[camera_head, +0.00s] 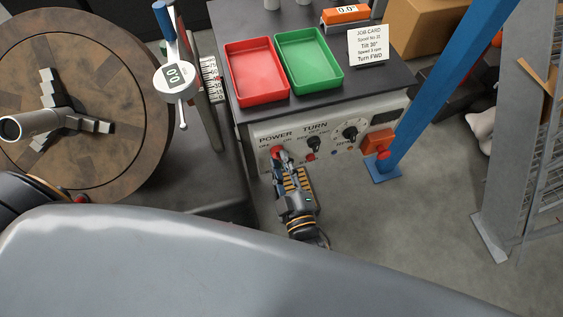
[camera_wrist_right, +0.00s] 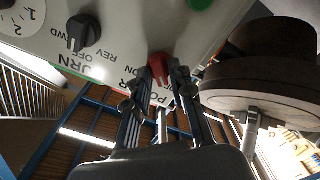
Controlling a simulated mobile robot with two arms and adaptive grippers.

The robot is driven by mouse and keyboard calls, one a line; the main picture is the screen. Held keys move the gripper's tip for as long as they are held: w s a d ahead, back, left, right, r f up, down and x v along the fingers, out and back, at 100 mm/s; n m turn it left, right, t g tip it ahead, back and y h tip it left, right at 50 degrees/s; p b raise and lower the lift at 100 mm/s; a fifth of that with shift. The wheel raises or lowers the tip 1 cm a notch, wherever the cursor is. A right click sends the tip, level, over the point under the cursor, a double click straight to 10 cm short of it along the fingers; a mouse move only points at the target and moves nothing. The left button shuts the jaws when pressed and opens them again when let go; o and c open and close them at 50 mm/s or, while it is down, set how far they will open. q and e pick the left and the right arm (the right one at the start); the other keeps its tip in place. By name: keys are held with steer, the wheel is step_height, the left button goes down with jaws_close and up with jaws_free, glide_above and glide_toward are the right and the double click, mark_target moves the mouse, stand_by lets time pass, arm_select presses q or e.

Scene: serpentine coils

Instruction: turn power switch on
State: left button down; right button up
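The red power switch (camera_head: 278,152) is at the left end of the front control panel (camera_head: 345,128), under the word POWER. In the right wrist view the red knob (camera_wrist_right: 159,67) shows between my fingertips, with ON printed beside it. My right gripper (camera_head: 281,158) is at the switch, its fingers pointing at the panel. In the wrist view my right gripper (camera_wrist_right: 158,80) is open, with one finger on each side of the knob; I cannot tell whether they touch it. The knob's setting is unclear.
Right of the switch are the black TURN knob (camera_head: 314,143), a dial (camera_head: 350,132) and a red button on an orange box (camera_head: 380,148). A red tray (camera_head: 255,99) and a green tray (camera_head: 341,75) stand above. A blue post (camera_head: 440,90) is at right, a round wooden piece (camera_head: 120,100) at left.

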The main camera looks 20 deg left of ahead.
jaws_close()
steer(key=m+p, duration=0.1)
steer(key=m, duration=0.2)
steer(key=shift+m+p, duration=0.3)
steer(key=shift+m, duration=0.1)
steer(key=m+p, duration=0.1)
steer(key=m, duration=0.3)
steer(key=shift+m, duration=0.3)
steer(key=m, duration=0.4)
steer(key=shift+m, duration=0.3)
steer(key=m, duration=0.4)
steer(key=shift+m, duration=0.4)
